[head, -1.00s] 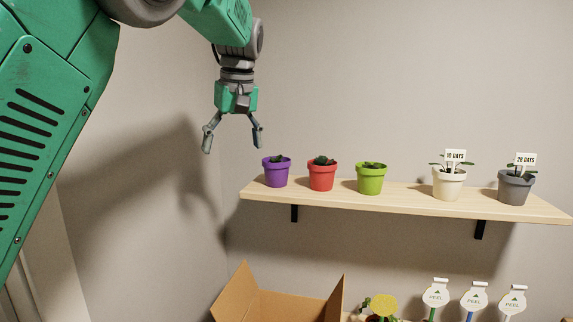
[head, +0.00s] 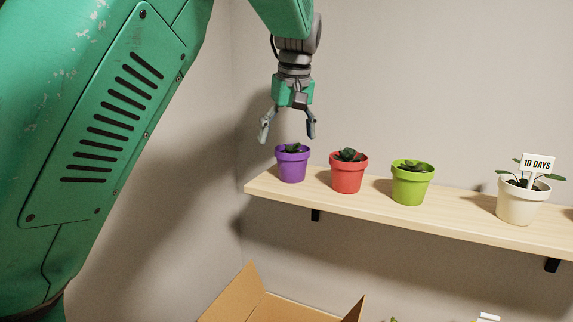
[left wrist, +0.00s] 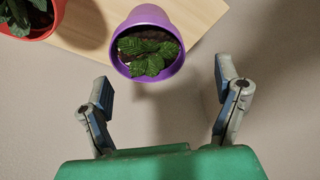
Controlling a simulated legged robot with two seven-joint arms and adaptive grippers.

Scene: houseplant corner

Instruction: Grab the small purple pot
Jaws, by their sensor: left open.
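The small purple pot (head: 292,165) stands upright at the left end of the wooden shelf, with a small dark-green plant in it. My left gripper (head: 288,136) is open and empty, fingers pointing down, just above the purple pot in the head view. In the left wrist view the purple pot (left wrist: 147,45) is beyond the fingertips at the top middle. The open fingers (left wrist: 163,90) are spread on either side below it, and neither appears to touch it. My right gripper is not in view.
On the shelf (head: 457,229), a red pot (head: 347,174) stands close to the right of the purple one, then a green pot (head: 411,184) and a white pot (head: 517,205) with a "10 DAYS" sign. An open cardboard box (head: 290,308) is below. The wall is behind.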

